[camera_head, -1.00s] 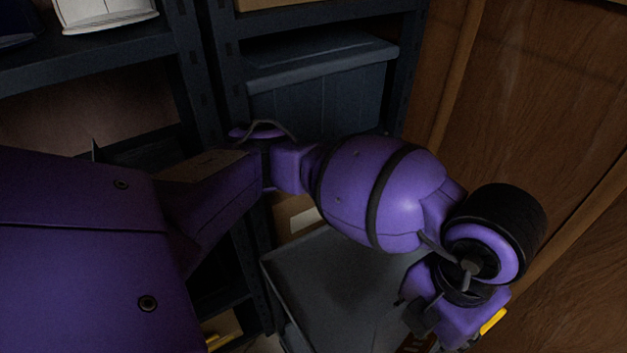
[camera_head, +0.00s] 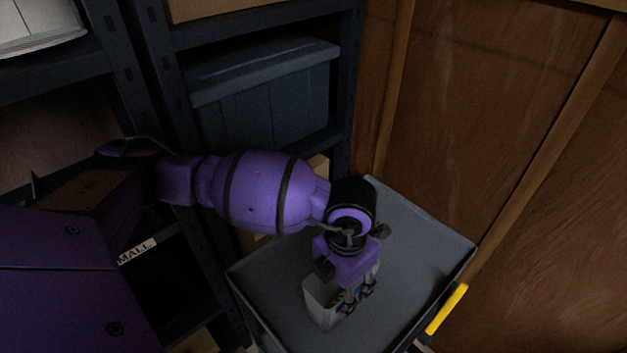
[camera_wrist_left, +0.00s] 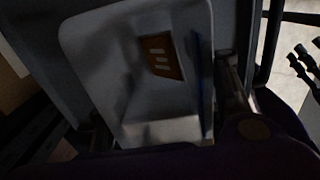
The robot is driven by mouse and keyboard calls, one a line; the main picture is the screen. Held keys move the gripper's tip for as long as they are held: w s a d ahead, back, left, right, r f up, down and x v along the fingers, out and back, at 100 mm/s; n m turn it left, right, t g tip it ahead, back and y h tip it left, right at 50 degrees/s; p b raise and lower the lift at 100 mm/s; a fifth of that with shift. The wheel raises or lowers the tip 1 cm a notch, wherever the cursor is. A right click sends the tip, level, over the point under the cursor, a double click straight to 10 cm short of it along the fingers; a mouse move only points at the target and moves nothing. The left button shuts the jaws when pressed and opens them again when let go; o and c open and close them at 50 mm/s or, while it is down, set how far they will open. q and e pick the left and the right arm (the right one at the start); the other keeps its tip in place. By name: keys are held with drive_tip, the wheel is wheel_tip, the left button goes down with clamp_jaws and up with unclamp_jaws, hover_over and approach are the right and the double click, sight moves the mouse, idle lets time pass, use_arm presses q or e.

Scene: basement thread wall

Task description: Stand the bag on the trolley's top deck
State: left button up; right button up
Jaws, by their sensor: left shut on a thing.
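The bag (camera_head: 320,304) is a small white bag with a coloured print, seen over the trolley's top deck in the head view. My left gripper (camera_head: 357,293) points down at it and is shut on it, hiding part of it. In the left wrist view the pale bag (camera_wrist_left: 115,65) with an orange-brown patch fills the middle between the fingers. The trolley's top deck (camera_head: 410,235) is a grey tray with a raised rim. The bag looks roughly upright; I cannot tell whether its base touches the deck. My right gripper is not in view.
The deck is clear behind and right of the bag. A yellow handle (camera_head: 447,308) is at the trolley's right side. Dark shelving (camera_head: 150,120) with a lidded blue-grey bin (camera_head: 262,105) stands left and behind. A wooden wall (camera_head: 500,120) is close on the right.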

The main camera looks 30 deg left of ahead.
use_arm(q)
drive_tip(key=shift+w+f, duration=0.1)
drive_tip(key=shift+f, duration=0.55)
drive_tip(key=shift+f, duration=0.1)
drive_tip(key=o, duration=0.9)
drive_tip(key=shift+o, duration=0.2)
wheel_tip(320, 180, up, 12)
